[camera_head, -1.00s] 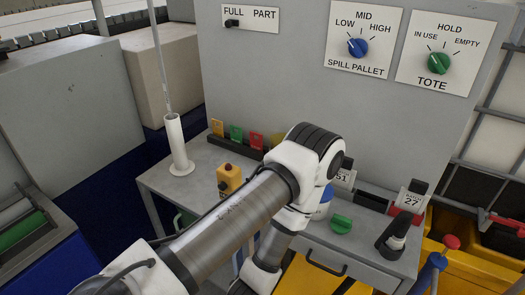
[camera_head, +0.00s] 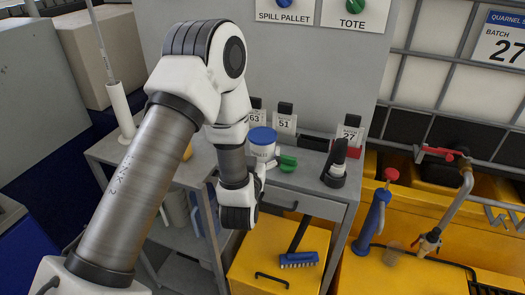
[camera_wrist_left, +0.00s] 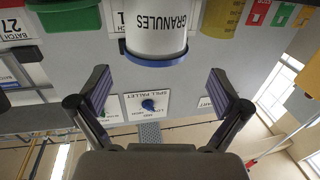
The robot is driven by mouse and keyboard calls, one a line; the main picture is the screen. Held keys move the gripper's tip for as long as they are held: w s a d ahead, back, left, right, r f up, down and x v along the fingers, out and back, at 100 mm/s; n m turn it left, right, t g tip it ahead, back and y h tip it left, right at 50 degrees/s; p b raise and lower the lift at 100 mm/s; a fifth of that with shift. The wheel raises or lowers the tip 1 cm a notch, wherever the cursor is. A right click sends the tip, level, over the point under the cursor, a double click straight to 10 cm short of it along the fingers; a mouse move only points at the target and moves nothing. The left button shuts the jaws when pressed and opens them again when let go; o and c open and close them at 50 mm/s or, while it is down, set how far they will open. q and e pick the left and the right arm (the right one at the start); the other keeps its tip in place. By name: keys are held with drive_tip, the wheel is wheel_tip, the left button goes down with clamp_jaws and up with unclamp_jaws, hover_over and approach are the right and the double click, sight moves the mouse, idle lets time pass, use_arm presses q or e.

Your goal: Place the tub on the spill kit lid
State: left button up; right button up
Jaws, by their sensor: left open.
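The tub (camera_head: 262,145) is white with a blue lid and stands on the grey bench, partly hidden by my arm. In the left wrist view the tub (camera_wrist_left: 157,30) appears upside down with the word GRANULES on it. My left gripper (camera_head: 259,180) is just in front of the tub, its fingers mostly hidden in the head view. In the wrist view the left gripper (camera_wrist_left: 160,88) is open and empty, its fingers spread on either side of the tub's line and apart from it. A yellow lid (camera_head: 262,262) with a black handle, apparently the spill kit's, lies below the bench.
A blue brush (camera_head: 298,260) lies on the yellow lid's right part. Number cards (camera_head: 285,122) line the bench back.

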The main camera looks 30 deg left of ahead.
sight(262, 135)
use_arm(q)
drive_tip(key=p+x, duration=0.2)
drive_tip(key=x, duration=0.4)
drive_tip(key=shift+w+r+p, duration=0.1)
drive_tip(key=shift+w+p, duration=0.2)
drive_tip(key=shift+p, duration=0.1)
drive_tip(key=shift+w, duration=0.25)
drive_tip(key=shift+s+d, duration=0.1)
